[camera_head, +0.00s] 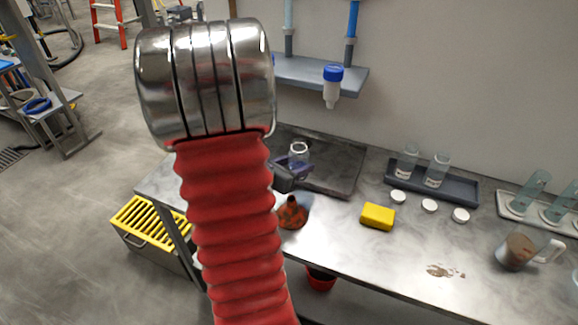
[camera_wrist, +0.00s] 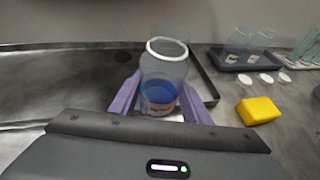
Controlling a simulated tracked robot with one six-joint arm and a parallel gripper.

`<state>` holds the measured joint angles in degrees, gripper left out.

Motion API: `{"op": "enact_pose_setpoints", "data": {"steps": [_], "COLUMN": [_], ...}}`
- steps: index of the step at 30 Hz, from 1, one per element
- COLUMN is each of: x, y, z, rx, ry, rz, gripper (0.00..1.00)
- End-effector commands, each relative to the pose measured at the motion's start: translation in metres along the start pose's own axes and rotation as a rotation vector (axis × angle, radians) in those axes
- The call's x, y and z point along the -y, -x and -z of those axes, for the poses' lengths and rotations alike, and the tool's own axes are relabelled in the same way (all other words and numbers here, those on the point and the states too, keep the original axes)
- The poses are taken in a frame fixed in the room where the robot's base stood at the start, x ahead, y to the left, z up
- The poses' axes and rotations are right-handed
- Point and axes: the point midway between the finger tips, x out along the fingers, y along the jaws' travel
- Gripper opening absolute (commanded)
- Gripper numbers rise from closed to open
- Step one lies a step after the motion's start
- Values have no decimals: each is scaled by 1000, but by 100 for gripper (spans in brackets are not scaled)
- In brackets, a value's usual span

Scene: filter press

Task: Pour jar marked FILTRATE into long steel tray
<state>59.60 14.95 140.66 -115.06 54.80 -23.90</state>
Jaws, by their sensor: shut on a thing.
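My gripper (camera_head: 291,170) is shut on a clear glass jar (camera_head: 299,150) near the back of the bench. In the wrist view the jar (camera_wrist: 163,72) stands about upright between the purple fingers (camera_wrist: 160,104). It is open at the top and holds blue liquid in its lower part. The long steel tray (camera_head: 345,178) lies flat behind and around the jar in the head view. Its rim also shows in the wrist view (camera_wrist: 203,80). My red arm sleeve hides the tray's left part in the head view.
A yellow sponge (camera_head: 377,216) and several white lids lie right of the tray. A dark rack (camera_head: 455,188) holds two glass jars (camera_head: 408,162). An orange-brown funnel-shaped thing (camera_head: 292,214) stands in front. A jug (camera_head: 517,252) and brown spill (camera_head: 445,271) are at right. A shelf (camera_head: 318,74) hangs above.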

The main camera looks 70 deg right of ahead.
Motion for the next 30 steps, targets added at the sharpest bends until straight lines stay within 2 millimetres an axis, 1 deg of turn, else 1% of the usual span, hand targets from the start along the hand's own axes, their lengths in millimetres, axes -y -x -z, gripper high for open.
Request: {"op": "enact_pose_setpoints", "data": {"steps": [1, 3, 6, 9, 20, 30], "x": [12, 23, 35, 40, 40, 37], "y": [-5, -9, -11, -12, -12, -16], "z": [-2, -4, -5, -6, -5, 2], "rx": [0, 0, 0, 0, -2, -26], "ry": [-13, -27, -42, -49, -39, 72], "rz": [31, 64, 98, 115, 119, 164], "gripper": [14, 14, 14, 14, 14, 14]}}
